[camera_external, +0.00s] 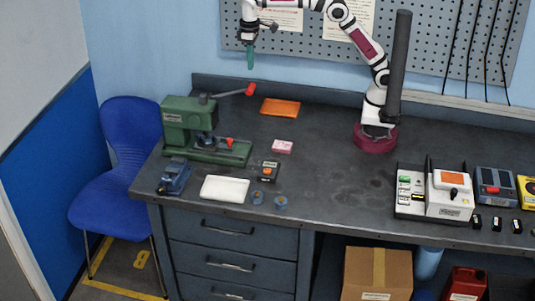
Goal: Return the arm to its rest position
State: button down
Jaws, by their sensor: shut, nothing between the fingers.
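My gripper (250,62) hangs at the upper left of the external view, its green fingers pointing down. The fingers are together, with nothing seen between them. It is high above the back left of the dark workbench (330,190), in front of the blue wall and the left edge of the pegboard. My white arm reaches left from its base at the back right of the bench. The upper part of the arm is cut off by the top of the frame.
Below the gripper stand a green press (188,128) with a red-tipped lever and an orange tray (281,107). A white pad (225,188) lies at the front. A dark upright post (398,65) stands beside my base. White instruments (450,193) sit right. The bench middle is clear.

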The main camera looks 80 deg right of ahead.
dwell(0.3)
jog(key=s+d+f+m+y, duration=0.1)
jog(key=s+d+m, duration=0.15)
jog(key=s, duration=0.85)
jog(key=s+d+f+m, duration=0.1)
jog(key=s+d, duration=0.3)
jog(key=s, duration=0.7)
jog(key=s+f+m, duration=0.2)
jog(key=s+f, duration=0.4)
jog(key=s, duration=0.4)
jog(key=shift+s+d+f+y, duration=0.15)
jog(key=shift+d+f+y, duration=0.15)
jog(key=shift+y, duration=0.1)
